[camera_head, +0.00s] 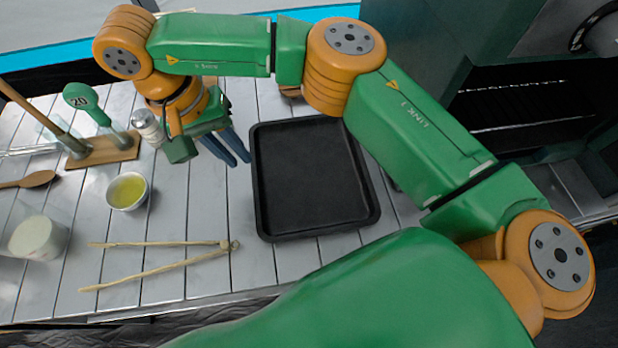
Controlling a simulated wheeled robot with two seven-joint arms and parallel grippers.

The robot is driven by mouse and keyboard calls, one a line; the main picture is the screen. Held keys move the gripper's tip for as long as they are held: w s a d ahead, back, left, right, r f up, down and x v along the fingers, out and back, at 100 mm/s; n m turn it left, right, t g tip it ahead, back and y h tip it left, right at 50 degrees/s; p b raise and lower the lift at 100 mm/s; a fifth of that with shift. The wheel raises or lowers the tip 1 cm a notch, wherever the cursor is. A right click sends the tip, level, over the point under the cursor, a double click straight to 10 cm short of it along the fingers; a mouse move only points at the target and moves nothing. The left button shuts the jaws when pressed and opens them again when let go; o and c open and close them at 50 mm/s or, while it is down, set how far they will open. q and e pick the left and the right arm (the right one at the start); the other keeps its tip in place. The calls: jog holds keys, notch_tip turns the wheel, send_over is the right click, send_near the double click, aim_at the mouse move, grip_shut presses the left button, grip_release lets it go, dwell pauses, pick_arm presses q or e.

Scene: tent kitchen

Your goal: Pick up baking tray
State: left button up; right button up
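The baking tray (312,180) is a black, shallow rectangular tray lying flat on the white slatted table, and it looks empty. My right arm reaches over the tray's far side, hiding part of its upper right edge. My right gripper (239,161) has blue fingers pointing down toward the table, just left of the tray's left rim. A narrow gap shows between the fingers, with nothing in it. The fingertips look close to the rim, but I cannot tell whether they touch it. My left gripper is not in view.
Wooden tongs (165,262) lie left of the tray. A bowl of yellow liquid (127,191), a white container (38,237), a wooden spoon (36,180), a shaker (147,126) and a wooden stand (104,150) with a green paddle marked 20 (84,99) are farther left. A dark oven (515,105) stands right.

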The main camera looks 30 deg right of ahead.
aim_at(257, 175)
jog(key=shift+d+f, duration=0.15)
jog(key=shift+f, duration=0.45)
jog(key=p+x, duration=0.2)
jog(key=x, duration=0.3)
jog(key=shift+s+d+f, duration=0.2)
jog(key=shift+d+f, duration=0.1)
grip_shut()
dwell(0.4)
